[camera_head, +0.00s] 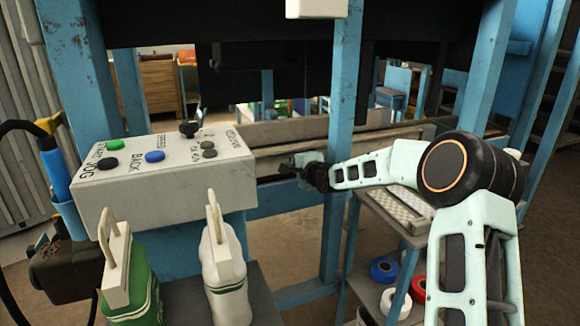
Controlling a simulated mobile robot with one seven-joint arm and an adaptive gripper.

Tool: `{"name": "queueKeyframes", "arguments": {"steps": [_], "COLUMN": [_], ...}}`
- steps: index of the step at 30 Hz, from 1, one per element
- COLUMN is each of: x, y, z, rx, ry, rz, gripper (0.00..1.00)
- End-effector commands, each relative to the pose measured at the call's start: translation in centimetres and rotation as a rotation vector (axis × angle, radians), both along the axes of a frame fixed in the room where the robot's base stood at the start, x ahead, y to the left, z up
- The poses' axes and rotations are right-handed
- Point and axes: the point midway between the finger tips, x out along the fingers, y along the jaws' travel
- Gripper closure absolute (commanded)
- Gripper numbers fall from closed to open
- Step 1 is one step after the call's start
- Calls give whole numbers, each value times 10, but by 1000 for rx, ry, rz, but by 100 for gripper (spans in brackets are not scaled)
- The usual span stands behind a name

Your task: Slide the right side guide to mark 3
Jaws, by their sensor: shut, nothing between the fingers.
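My gripper (287,169) is at the middle of the view, just right of the control box, with my arm reaching in from the right. It is small and dark here, shut with nothing held. It is close beside long grey-brown rails (385,141) that run across the blue machine frame. Whether it touches them I cannot tell. These rails may be the side guides; I cannot tell which is the right one. No mark 3 can be read. The area just beyond my gripper is partly hidden by the control box and gripper.
A white control box (165,180) with several buttons stands at left. A blue post (340,130) rises close to my wrist. Two sewn sacks (224,270) stand in front. A shelf with tape rolls (384,270) is below my arm.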

Motion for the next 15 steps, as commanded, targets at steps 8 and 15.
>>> {"name": "queueKeyframes", "arguments": {"steps": [8,15], "x": [9,9], "y": [3,3], "z": [0,0], "rx": [-1,-2], "ry": [0,0], "rz": [-1,-1], "gripper": [100,100]}}
